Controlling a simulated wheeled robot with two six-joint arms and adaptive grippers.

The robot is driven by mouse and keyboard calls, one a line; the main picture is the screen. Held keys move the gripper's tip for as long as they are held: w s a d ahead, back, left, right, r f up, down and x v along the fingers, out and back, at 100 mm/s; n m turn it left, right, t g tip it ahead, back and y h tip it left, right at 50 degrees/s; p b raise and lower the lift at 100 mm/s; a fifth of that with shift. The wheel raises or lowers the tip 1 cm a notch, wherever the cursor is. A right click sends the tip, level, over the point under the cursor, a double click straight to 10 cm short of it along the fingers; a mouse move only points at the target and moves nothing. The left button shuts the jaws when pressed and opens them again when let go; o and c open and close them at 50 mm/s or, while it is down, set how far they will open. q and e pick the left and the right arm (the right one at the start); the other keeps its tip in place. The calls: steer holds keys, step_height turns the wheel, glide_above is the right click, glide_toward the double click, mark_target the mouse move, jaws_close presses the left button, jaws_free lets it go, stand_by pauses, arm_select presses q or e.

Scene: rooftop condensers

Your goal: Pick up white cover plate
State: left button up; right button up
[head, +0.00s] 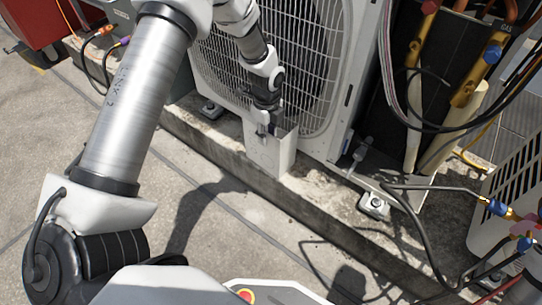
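The white cover plate (270,157) stands upright on the concrete curb, in front of the lower grille of the white condenser. My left arm comes in from the left and reaches down to it. My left gripper (268,128) is at the plate's top edge, fingers pointing down, and overlaps the upper part of the plate. The fingers are small and dark here, so I cannot tell whether they are closed on the plate or still apart around it. My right gripper is not in view.
The condenser (310,60) with its fan grille stands right behind the plate. The concrete curb (320,207) runs diagonally below it. Hoses and brass valves (468,82) crowd the right side. A red object (38,22) is at the top left. The paving at left is clear.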

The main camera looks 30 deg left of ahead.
mark_target(277, 158)
arm_select(q)
step_height(277, 158, down, 3)
steer(key=shift+b, duration=0.35)
jaws_close()
steer(key=shift+r, duration=0.1)
